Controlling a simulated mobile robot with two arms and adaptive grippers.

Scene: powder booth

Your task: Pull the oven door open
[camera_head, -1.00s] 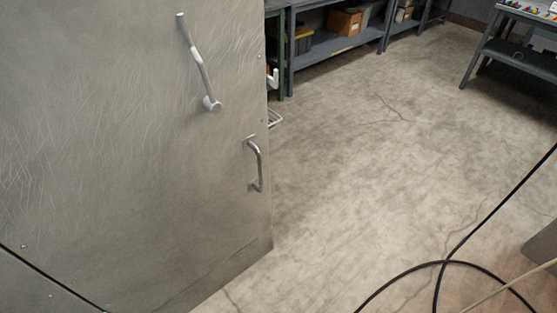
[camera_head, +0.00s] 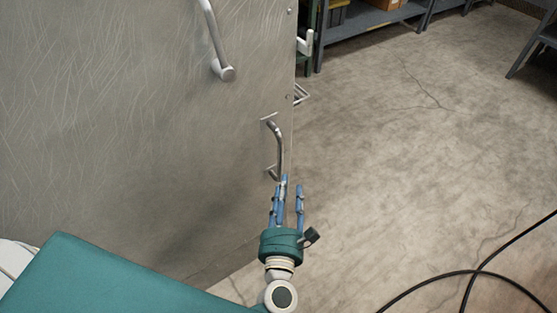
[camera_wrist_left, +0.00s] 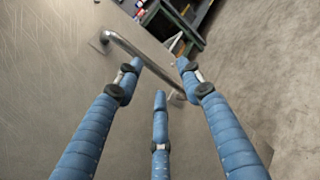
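The oven door (camera_head: 130,120) is a large scratched grey metal panel at the left of the head view. A short curved metal handle (camera_head: 279,150) is near its right edge, with a longer bar handle (camera_head: 216,40) above. My left gripper (camera_head: 291,183) has blue fingers, spread open, with tips just below the short handle. In the left wrist view, the short handle (camera_wrist_left: 138,53) runs diagonally beyond the spread fingertips (camera_wrist_left: 159,72). The fingers are not closed on it; contact cannot be told. My right gripper is not in view.
Grey shelving (camera_head: 365,22) with boxes stands at the back. Black cables (camera_head: 475,272) lie on the floor at lower right. The concrete floor (camera_head: 400,150) right of the door is mostly clear. Part of a dark table (camera_head: 540,42) shows at far right.

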